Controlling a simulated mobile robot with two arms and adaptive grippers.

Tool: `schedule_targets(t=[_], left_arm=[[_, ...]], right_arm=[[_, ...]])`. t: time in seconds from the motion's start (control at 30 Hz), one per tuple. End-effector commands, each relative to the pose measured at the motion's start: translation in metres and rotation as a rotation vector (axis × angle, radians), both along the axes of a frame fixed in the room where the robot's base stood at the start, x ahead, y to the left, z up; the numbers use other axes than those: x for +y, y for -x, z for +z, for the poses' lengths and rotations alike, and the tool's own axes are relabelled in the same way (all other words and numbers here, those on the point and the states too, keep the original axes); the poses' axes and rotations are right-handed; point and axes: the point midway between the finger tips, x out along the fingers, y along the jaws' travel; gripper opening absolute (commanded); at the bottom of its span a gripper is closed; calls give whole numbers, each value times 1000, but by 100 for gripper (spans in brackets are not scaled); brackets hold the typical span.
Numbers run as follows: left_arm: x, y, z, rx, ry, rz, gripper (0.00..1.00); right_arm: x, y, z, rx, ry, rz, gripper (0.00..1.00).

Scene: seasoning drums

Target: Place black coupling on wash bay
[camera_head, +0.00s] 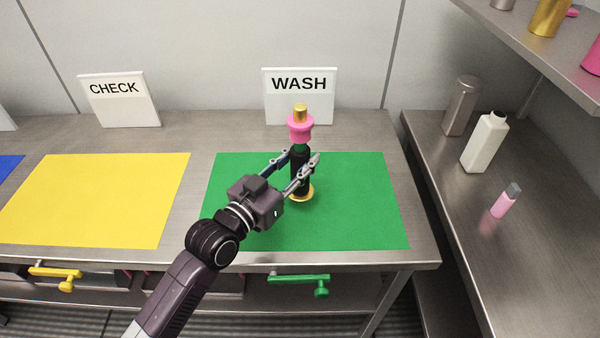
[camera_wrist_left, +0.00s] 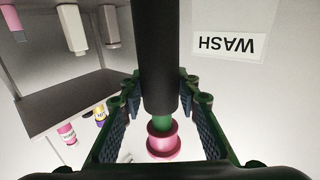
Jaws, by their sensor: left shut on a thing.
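The black coupling (camera_head: 300,178) is an upright dark cylinder over the green mat (camera_head: 360,215) in front of the WASH sign (camera_head: 299,97). A pink flanged piece with a gold top (camera_head: 300,127) shows at its upper end, and a gold disc (camera_head: 304,196) at its lower end. My left gripper (camera_head: 298,170) is shut on the coupling from the left front. In the left wrist view the black cylinder (camera_wrist_left: 158,60) runs between the fingers, with a green part and the pink piece (camera_wrist_left: 163,140) at its end. I cannot tell whether its lower end touches the mat. My right gripper is not in view.
A yellow mat (camera_head: 95,200) lies left, before the CHECK sign (camera_head: 118,99). A side counter on the right holds a grey bottle (camera_head: 461,106), a white bottle (camera_head: 485,143) and a small pink bottle (camera_head: 503,203). The green mat's right part is clear.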

Motion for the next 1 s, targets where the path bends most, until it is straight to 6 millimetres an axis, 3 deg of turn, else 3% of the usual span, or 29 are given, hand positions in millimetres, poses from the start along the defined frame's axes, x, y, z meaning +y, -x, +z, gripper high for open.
schedule_targets(t=[0.23,0.7,0.73,0.87,1.0], left_arm=[[0,0,-36,0,0,0,0],[0,0,-44,-2,0,1,0],[0,0,-45,1,-1,1,33],[0,0,-45,0,-1,1,47],[0,0,-44,0,-1,1,47]], right_arm=[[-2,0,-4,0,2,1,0],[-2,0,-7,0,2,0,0],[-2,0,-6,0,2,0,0],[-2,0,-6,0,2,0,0],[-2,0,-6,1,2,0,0]])
